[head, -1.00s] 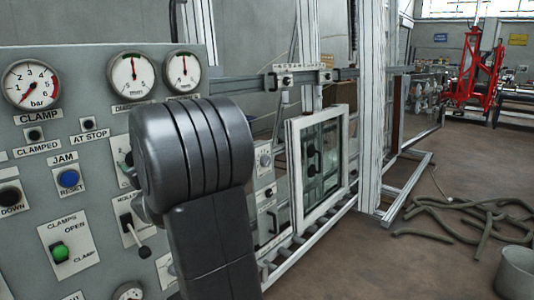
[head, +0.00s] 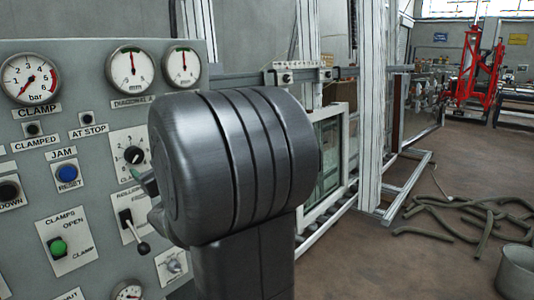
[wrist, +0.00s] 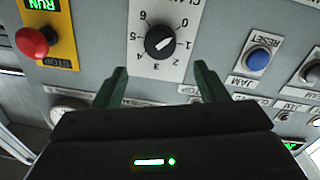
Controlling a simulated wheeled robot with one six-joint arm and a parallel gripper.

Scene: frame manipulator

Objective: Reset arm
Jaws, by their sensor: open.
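My gripper (wrist: 158,88) shows in the wrist view with its two dark green fingers apart and nothing between them. It faces the grey control panel (head: 85,115), near a black rotary knob (wrist: 160,42) with a numbered dial. In the head view my dark arm stands in front of the panel's right part, and one fingertip (head: 136,173) shows just below the same dial. Whether the finger touches the panel cannot be told.
The panel carries a blue reset button (head: 66,173), a green clamps button (head: 58,247), a lever switch (head: 133,226) and gauges. In the wrist view a red stop button (wrist: 36,41) is at upper left. A framed window (head: 330,155) stands behind my arm. Hoses (head: 470,215) lie on the floor.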

